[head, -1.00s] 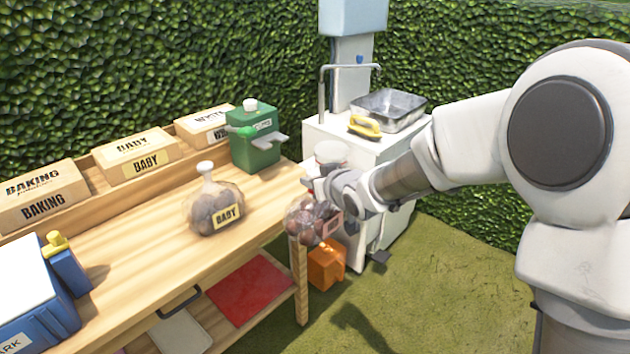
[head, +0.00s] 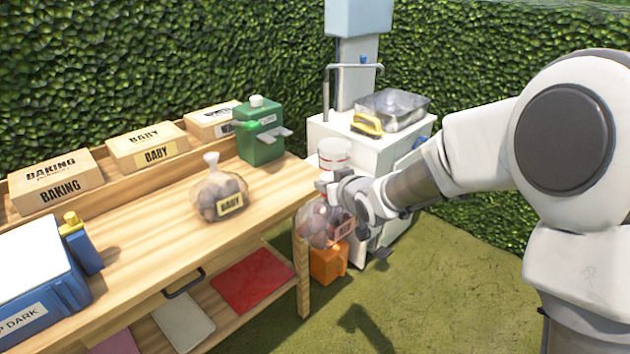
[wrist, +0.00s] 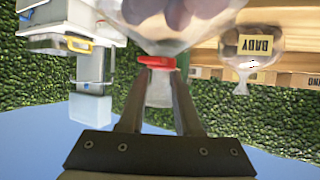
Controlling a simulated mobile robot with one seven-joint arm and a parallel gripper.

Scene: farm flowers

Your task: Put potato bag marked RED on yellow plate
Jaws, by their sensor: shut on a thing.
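My gripper (head: 347,192) is shut on the neck of a clear bag of dark reddish potatoes (head: 318,226). The bag hangs in the air just off the right end of the wooden table; its pinkish label is too small to read. In the wrist view the bag (wrist: 170,18) is close beyond my gripper (wrist: 157,75), with a red tie between the fingers. Another bag, marked BABY (head: 219,194), stands upright on the table and also shows in the wrist view (wrist: 252,58). I see no yellow plate in these frames.
The table (head: 150,240) has boxes along its back, a green container (head: 262,135) and a blue container (head: 35,285). A red mat (head: 252,280) and a pale mat (head: 184,322) lie on the lower shelf. An orange box (head: 328,263) and a white sink unit (head: 390,145) stand right.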

